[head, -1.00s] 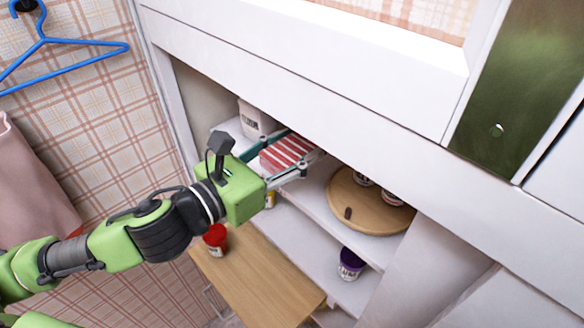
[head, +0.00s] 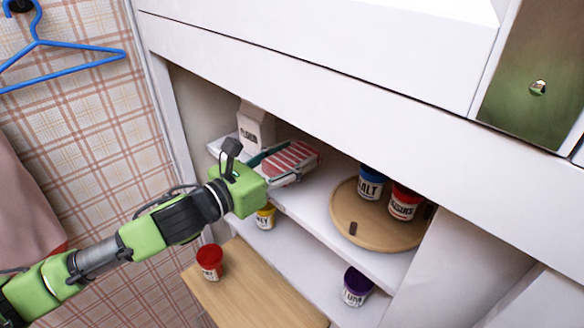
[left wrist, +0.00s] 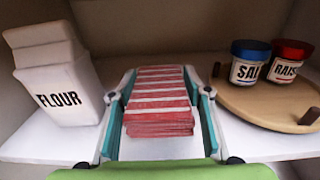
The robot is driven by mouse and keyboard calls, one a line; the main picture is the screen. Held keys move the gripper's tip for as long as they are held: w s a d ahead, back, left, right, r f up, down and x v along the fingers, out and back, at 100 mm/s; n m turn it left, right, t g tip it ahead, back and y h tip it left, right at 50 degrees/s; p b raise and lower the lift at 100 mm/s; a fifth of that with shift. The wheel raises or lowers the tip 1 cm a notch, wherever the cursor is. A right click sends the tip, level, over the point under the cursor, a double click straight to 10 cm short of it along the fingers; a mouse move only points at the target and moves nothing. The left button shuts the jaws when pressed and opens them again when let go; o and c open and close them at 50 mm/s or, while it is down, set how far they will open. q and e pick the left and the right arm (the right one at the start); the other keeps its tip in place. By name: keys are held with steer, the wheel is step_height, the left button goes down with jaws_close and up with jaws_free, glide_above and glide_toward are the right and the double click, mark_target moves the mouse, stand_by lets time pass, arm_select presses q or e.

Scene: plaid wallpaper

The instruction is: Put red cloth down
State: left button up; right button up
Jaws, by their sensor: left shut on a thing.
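The red cloth (head: 292,158) is a folded stack with white stripes. My left gripper (head: 284,166) is shut on it, inside the open cupboard at the upper shelf (head: 315,200). In the left wrist view, the cloth (left wrist: 158,100) lies flat between the two teal-lined fingers, above a bare white part of the shelf. I cannot tell whether the cloth touches the shelf. My right gripper is not in view.
A flour carton (head: 255,126) stands left of the cloth. A round wooden tray (head: 362,232) with a salt jar (head: 371,181) and a raisins jar (head: 404,202) is at right. Lower down are a yellow jar (head: 265,216), a purple-lidded jar (head: 356,286) and a red-lidded jar (head: 209,262).

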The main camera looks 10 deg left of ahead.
arm_select(q)
steer(key=f, duration=0.2)
steer(key=f+p, duration=0.1)
steer(key=shift+w+f, duration=0.15)
steer(key=shift+w, duration=0.1)
steer(key=shift+f, duration=0.2)
steer(key=shift+f, duration=0.2)
steer(key=o, duration=1.1)
